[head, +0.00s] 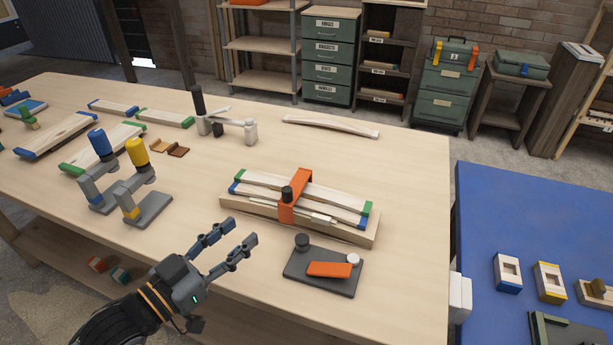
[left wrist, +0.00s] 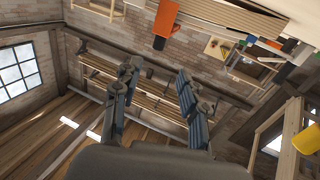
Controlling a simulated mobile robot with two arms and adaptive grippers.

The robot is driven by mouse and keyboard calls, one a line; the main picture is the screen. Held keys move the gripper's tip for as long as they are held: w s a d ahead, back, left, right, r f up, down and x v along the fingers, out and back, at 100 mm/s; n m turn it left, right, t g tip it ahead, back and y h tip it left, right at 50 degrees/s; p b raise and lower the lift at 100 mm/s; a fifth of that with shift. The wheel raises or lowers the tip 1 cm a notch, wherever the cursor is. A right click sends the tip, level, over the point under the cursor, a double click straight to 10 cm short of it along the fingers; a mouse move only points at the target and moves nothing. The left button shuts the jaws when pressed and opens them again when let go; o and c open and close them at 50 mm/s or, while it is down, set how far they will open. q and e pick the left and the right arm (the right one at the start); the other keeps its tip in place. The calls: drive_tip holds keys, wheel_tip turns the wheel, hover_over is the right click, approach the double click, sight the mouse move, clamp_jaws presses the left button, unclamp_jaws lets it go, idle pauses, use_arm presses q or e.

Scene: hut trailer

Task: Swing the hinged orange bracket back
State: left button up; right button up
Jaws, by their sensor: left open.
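The orange bracket (head: 302,186) arches across a wooden fixture (head: 230,203) on the workbench, over pale wooden strips with green and blue ends. A black knob (head: 287,193) is at its near side. My left gripper (head: 241,232) is open and empty, in front and to the left of the fixture, apart from the bracket. Its two fingers also show in the left wrist view (left wrist: 157,72), with nothing between them. An orange piece with a dark end (left wrist: 166,18) shows beyond them; I cannot tell surely that it is the bracket. My right gripper is not in view.
A dark plate (head: 318,286) with an orange bar and two knobs lies right of my left gripper. A blue-topped clamp (head: 100,145) and a yellow-topped clamp (head: 137,152) stand to the left. A curved wooden strip (head: 330,126) lies behind. The bench right of the fixture is clear.

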use_arm(q)
drive_tip(key=p, duration=0.1)
approach(283, 195)
drive_tip(key=x, duration=0.3)
drive_tip(key=p+x, duration=0.1)
drive_tip(key=x, duration=0.6)
drive_tip(key=shift+d, duration=0.1)
drive_tip(key=shift+w+d+f, duration=0.1)
drive_tip(key=shift+w+d, duration=0.25)
drive_tip(key=shift+w, duration=0.1)
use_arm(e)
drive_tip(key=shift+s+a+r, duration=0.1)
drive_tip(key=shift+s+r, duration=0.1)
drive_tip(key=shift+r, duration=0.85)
use_arm(q)
clamp_jaws()
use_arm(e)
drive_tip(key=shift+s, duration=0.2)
